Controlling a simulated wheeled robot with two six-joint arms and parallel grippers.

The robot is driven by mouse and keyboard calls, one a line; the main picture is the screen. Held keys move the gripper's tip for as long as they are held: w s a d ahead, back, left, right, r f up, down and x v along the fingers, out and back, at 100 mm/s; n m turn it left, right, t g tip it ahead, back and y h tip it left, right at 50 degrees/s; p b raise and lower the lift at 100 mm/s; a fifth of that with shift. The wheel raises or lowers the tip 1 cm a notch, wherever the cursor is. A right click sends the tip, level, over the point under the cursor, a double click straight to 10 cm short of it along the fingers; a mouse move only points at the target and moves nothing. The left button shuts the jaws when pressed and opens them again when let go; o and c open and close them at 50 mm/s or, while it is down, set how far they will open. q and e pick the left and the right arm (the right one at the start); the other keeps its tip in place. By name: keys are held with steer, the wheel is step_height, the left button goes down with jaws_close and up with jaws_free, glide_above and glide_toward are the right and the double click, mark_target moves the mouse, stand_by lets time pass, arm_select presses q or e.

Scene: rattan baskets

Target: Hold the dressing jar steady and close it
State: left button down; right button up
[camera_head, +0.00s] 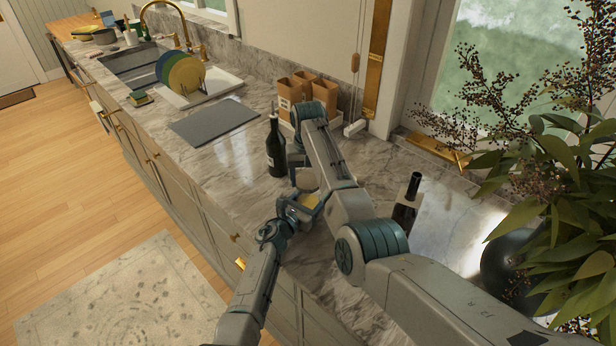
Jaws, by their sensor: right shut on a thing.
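The dressing jar (309,201) shows only as a small yellowish patch low between my two grippers, near the counter's front edge. My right gripper (305,180) comes from above and behind it. It is shut on a pale cream piece that looks like the jar's lid, just above the yellowish patch. Whether lid and jar touch is hidden. My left gripper (292,210) is at the jar's near left side, low by the counter. Its fingers are partly hidden, so I cannot tell whether they are closed on the jar.
A dark bottle (276,150) stands just behind and left of the grippers. Another bottle (407,204) stands right of my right arm. Brown containers (290,92) stand at the back. A grey board (214,120) lies to the left. A leafy plant (560,170) fills the right.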

steer(key=m, duration=0.5)
steer(key=shift+m, duration=0.3)
steer(key=m, duration=0.7)
steer(key=o, duration=1.1)
steer(key=shift+r, duration=2.25)
steer(key=shift+c, duration=0.5)
